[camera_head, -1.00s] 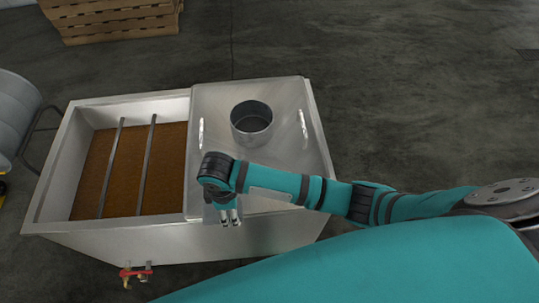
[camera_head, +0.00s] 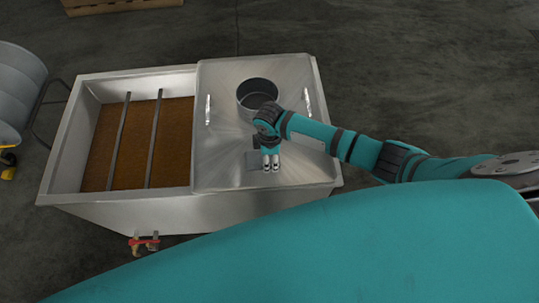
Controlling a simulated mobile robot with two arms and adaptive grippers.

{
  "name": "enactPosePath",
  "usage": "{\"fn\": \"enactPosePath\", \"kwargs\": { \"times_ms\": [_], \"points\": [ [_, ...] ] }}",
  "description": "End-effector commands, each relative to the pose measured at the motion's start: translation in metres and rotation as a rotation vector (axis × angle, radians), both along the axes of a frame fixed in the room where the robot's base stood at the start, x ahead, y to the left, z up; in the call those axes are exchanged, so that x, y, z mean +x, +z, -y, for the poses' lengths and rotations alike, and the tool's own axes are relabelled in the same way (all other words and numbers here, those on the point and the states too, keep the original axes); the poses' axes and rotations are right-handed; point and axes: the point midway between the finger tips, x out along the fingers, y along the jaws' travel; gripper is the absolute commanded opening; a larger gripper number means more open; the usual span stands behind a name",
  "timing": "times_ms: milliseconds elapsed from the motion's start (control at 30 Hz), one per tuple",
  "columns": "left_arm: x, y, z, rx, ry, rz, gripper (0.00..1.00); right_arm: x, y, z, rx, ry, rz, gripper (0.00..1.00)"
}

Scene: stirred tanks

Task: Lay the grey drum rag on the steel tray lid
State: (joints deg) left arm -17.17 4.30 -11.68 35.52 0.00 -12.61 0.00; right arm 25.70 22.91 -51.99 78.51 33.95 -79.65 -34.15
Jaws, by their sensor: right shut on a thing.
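The steel tray lid (camera_head: 222,110) covers the right part of the steel tank and has two bright handles. My right gripper (camera_head: 270,168) is over the front part of the lid, fingers pointing toward the front edge. It is shut on the grey drum rag (camera_head: 254,161), a small grey patch that shows at the left of the fingers. The rest of the rag is hidden by the gripper. I cannot tell whether the rag touches the lid. My left gripper is out of view.
The tank's open left part holds brown content (camera_head: 176,140) under two bars. A red-handled valve (camera_head: 144,242) sticks out at the front.

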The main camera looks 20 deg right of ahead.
Motion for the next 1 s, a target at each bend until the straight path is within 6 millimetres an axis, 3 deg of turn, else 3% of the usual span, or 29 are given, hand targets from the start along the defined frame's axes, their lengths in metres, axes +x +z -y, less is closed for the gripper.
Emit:
{"fn": "enactPosePath", "kwargs": {
  "times_ms": [367, 400, 567, 833, 1000],
  "points": [
    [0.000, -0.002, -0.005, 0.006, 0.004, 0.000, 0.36, -0.001, -0.006, -0.001, 0.001, 0.001, -0.001, 0.27],
    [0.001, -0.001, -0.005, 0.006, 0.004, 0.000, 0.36, -0.001, -0.005, -0.001, 0.001, 0.001, -0.001, 0.60],
    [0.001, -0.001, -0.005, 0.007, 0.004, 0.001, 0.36, -0.001, -0.005, -0.001, 0.001, 0.001, -0.001, 0.81],
    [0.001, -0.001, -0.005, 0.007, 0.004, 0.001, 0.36, -0.001, -0.004, -0.001, 0.001, 0.001, -0.001, 0.81],
    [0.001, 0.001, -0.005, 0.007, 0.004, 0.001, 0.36, 0.000, 0.010, -0.001, 0.001, 0.001, 0.002, 0.81]
  ]
}}
